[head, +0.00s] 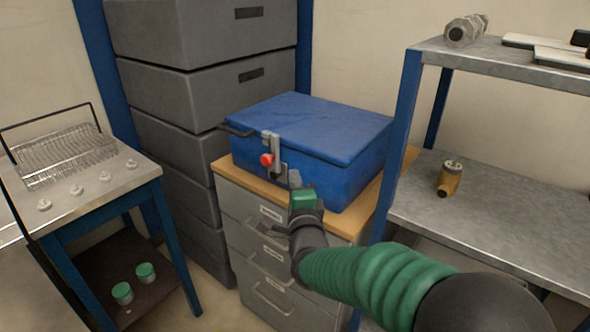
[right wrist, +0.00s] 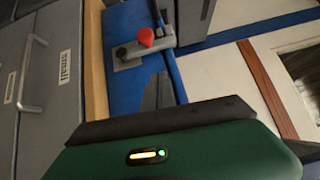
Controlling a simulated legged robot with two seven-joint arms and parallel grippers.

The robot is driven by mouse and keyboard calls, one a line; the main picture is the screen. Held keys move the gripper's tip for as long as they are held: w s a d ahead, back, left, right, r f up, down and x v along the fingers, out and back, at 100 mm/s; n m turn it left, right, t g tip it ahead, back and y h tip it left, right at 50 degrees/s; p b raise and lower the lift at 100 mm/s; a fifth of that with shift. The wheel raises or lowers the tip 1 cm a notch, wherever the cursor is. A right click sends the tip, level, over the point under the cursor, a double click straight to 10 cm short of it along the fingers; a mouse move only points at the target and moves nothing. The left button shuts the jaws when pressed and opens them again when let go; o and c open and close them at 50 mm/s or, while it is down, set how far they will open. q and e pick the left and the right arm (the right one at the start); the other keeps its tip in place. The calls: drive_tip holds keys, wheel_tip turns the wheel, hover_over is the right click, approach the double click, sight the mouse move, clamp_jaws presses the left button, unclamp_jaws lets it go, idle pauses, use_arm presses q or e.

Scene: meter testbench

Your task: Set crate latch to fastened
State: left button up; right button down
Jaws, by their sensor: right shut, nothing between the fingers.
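A blue crate (head: 345,160) with its lid down sits on a wood-topped drawer cabinet in the head view. Its grey metal latch (head: 274,145) is on the front face and has a red knob (head: 266,160) at its left side. The right wrist view shows the knob (right wrist: 146,37) and the latch's grey plate (right wrist: 130,60) at the top middle. My right gripper (head: 295,179) is shut and empty, just below and right of the latch, apart from the knob. I cannot tell the latch's exact setting. My left gripper is out of view.
The drawer cabinet (head: 262,235) has handles on its front. Grey stacked boxes (head: 190,90) stand behind at left. A metal shelf (head: 510,210) with a brass fitting (head: 449,180) stands close at right. A small table (head: 100,180) with a wire rack (head: 62,158) is at left.

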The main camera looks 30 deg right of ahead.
drive_tip(key=v, duration=0.3)
drive_tip(key=shift+s+d+r, duration=0.1)
drive_tip(key=shift+s+d, duration=0.15)
drive_tip(key=shift+s, duration=0.15)
drive_tip(key=shift+a, duration=0.1)
